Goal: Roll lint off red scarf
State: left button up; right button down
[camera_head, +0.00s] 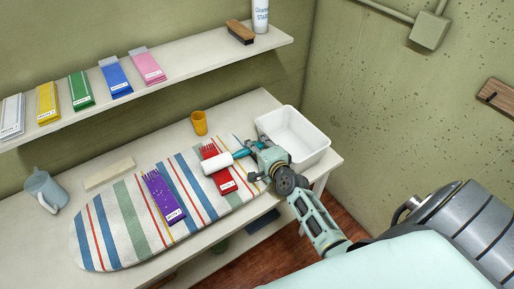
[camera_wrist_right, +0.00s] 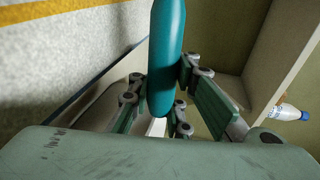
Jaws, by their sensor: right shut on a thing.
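The red scarf (camera_head: 223,180), folded with a fringe and a small white label, lies on the striped ironing pad (camera_head: 130,218). My right gripper (camera_head: 256,151) is shut on the teal handle of the lint roller (camera_head: 217,162). The handle also shows between the fingers of my right gripper (camera_wrist_right: 162,78) in the right wrist view. The roller's white head is over the middle of the red scarf and hides part of it. I cannot tell whether it touches. A purple scarf (camera_head: 163,196) lies left of it on the pad. My left gripper is not in view.
A white bin (camera_head: 318,150) stands just behind and right of my right gripper. Several folded scarves and a brush (camera_head: 240,32) lie on the shelf above.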

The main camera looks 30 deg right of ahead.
jog(key=w+b, duration=0.2)
jog(key=w, duration=0.7)
jog(key=shift+d+b, duration=0.3)
jog(key=shift+b, duration=0.05)
dwell(0.7)
notch_tip(320, 180, up, 8)
jog(key=p, duration=0.7)
jog(key=shift+p, duration=0.35)
